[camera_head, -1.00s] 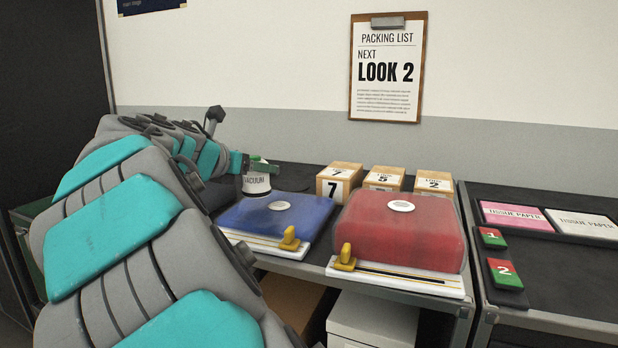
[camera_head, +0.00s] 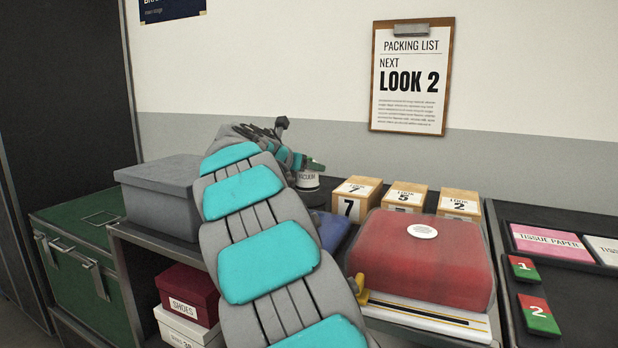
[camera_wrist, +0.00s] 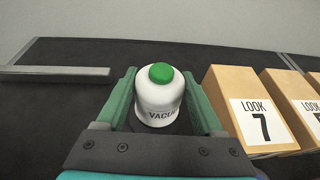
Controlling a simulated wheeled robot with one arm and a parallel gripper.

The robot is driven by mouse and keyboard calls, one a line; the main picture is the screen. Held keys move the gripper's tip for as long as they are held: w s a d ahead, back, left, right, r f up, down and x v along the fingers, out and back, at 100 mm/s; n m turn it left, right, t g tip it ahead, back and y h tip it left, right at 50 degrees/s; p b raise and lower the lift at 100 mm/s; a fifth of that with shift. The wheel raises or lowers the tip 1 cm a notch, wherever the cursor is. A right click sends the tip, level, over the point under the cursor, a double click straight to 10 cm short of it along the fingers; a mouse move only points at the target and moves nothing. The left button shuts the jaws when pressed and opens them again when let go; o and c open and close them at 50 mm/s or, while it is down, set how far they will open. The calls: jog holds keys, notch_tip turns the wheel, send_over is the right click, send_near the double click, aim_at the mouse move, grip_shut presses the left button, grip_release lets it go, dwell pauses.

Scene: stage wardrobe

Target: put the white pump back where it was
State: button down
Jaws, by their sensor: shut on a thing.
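The white pump (camera_wrist: 158,97) has a green cap and a label reading "VACUU", partly cut off. In the wrist view it stands upright between the two green fingers of my gripper (camera_wrist: 162,105), which is shut on it. In the head view the pump (camera_head: 307,181) shows at the back of the bench, left of the Look 7 box, partly hidden by my gripper (camera_head: 312,166). I cannot tell whether its base touches the dark bench top.
Wooden boxes marked Look 7 (camera_head: 356,198), 5 (camera_head: 404,195) and 2 (camera_head: 459,203) stand right of the pump. A red bag (camera_head: 425,255) and a blue bag (camera_head: 332,228) lie in front. A grey box (camera_head: 160,195) is at left. Dark bench surface (camera_wrist: 50,110) is free left of the pump.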

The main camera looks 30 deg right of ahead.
aim_at(309, 177)
jog(key=shift+w+d+r, duration=0.1)
jog(key=shift+w+d, duration=0.25)
jog(key=shift+d, duration=0.1)
notch_tip(309, 177, down, 3)
jog(key=shift+s+d+r, duration=0.1)
jog(key=shift+f, duration=0.4)
grip_release()
jog(key=shift+f, duration=0.15)
jog(key=v, duration=1.1)
jog(key=shift+a+b, duration=0.25)
jog(key=shift+b, duration=0.05)
jog(key=shift+s+a+r, duration=0.15)
jog(key=shift+a+r, duration=0.1)
jog(key=shift+r, duration=0.05)
